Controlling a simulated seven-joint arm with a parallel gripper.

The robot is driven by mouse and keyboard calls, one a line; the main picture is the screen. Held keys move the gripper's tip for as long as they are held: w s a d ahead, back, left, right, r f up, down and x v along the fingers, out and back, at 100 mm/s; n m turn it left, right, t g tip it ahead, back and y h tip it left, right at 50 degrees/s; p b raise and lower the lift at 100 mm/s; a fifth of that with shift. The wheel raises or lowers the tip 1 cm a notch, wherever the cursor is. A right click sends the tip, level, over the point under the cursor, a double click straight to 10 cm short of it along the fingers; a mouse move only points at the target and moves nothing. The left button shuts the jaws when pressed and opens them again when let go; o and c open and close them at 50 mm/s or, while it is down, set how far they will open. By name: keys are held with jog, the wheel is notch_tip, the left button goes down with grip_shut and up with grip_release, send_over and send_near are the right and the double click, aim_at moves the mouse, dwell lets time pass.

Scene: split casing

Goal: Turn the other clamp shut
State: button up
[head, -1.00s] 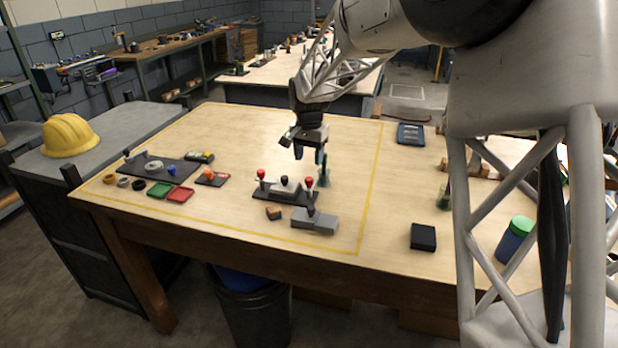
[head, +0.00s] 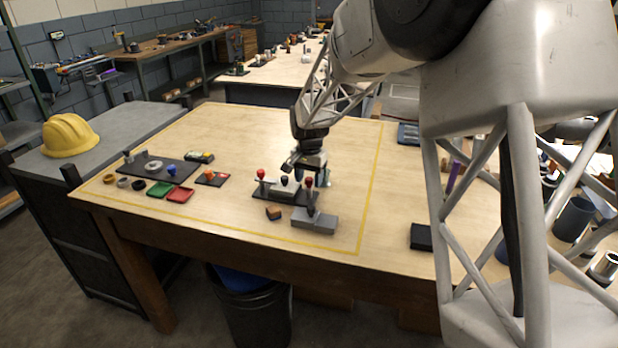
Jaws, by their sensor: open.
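A dark base plate (head: 265,197) sits near the front middle of the table and carries a grey casing (head: 281,194) with a dark knob on top. A clamp with a red knob (head: 261,174) stands at its left end. The other red-knobbed clamp (head: 309,182) stands at its right end. My gripper (head: 314,179) points down at the right clamp, its fingers open around or just behind the red knob; I cannot tell whether they touch it. The gripper partly hides the area behind that clamp. How far each clamp is turned is too small to tell.
A grey block (head: 314,221) and a small brown-and-dark piece (head: 273,213) lie in front of the plate. A dark tray (head: 160,168) with parts, a green dish (head: 159,189) and a red dish (head: 180,194) are at left. A black box (head: 420,237) is at right.

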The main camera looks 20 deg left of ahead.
jog(key=shift+c, duration=0.5)
jog(key=c, duration=0.8)
